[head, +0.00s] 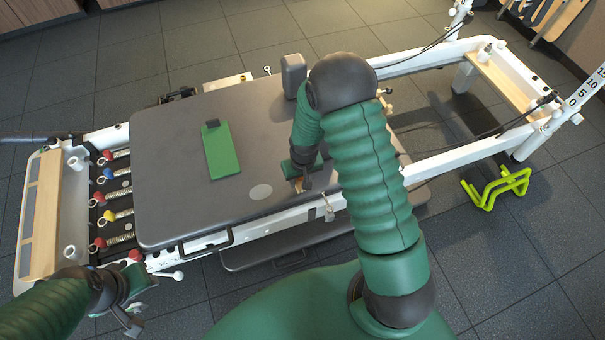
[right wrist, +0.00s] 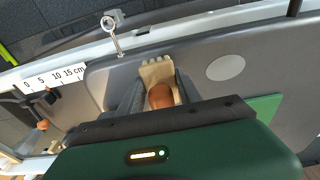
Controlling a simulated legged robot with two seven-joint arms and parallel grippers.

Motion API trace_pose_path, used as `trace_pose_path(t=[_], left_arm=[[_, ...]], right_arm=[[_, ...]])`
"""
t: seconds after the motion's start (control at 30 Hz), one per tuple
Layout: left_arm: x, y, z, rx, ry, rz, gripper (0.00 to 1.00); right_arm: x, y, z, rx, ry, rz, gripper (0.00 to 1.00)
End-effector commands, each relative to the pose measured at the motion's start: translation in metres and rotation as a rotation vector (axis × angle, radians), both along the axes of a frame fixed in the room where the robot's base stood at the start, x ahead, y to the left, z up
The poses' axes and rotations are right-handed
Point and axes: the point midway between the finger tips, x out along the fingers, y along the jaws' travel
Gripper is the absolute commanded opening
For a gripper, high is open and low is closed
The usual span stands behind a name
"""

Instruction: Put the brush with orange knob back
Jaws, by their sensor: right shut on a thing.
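The brush with the orange knob (right wrist: 160,96) is between the two dark fingers of my right gripper in the right wrist view. Its pale, notched end (right wrist: 156,70) points away from the gripper. My right gripper (head: 303,182) is shut on it, over the front edge of the grey carriage (head: 170,200) in the head view. There the brush is mostly hidden by the gripper and arm. My left gripper (head: 134,322) is low at the left, near the front corner of the frame; its jaws are too small to judge.
A green pad (head: 222,150) lies on the carriage. Colored spring ends (head: 107,197) line up at the left, beside a wooden foot bar (head: 45,215). A lime-green stand (head: 497,188) is on the floor at the right. Another orange knob (right wrist: 43,125) shows at the left of the right wrist view.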

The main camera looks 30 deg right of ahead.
Motion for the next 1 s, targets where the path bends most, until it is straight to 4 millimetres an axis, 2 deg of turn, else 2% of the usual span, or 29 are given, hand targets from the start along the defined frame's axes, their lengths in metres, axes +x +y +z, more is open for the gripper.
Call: trace_pose_path(t=[0.03,0.1,0.23,0.47,0.53,0.57,0.77,0.8,0.97,1.0], left_arm=[[0.000,0.000,-0.008,0.000,0.000,0.000,0.36],[0.000,0.000,-0.012,0.000,0.000,0.000,0.36],[0.000,0.000,-0.016,0.000,0.000,0.000,0.36],[0.000,0.000,-0.034,0.000,0.000,0.000,0.36],[0.000,0.000,-0.033,0.000,0.000,0.000,0.36],[0.000,0.000,-0.032,0.000,0.000,0.000,0.36],[0.000,0.000,-0.032,0.000,0.000,0.000,0.36],[0.000,0.000,-0.033,0.000,0.000,0.000,0.36],[0.000,0.000,-0.032,0.000,0.000,0.000,0.36],[0.000,0.000,-0.032,0.000,0.000,0.000,0.36]], right_arm=[[0.013,-0.010,-0.006,0.000,-0.004,-0.004,0.09],[0.027,-0.021,-0.007,-0.001,-0.002,-0.003,0.09],[0.042,-0.032,-0.007,-0.001,0.000,-0.001,0.09],[0.043,-0.032,-0.041,0.000,0.002,0.000,0.09],[0.043,-0.032,-0.042,-0.001,0.000,0.000,0.10],[0.044,-0.033,-0.041,-0.001,0.000,0.000,0.03],[0.043,-0.032,-0.042,-0.001,0.001,0.000,0.03],[0.043,-0.032,-0.043,-0.001,0.001,0.000,0.42],[0.043,-0.032,-0.042,-0.001,0.001,0.000,0.63],[0.043,-0.032,-0.042,-0.001,0.001,0.000,0.63]])
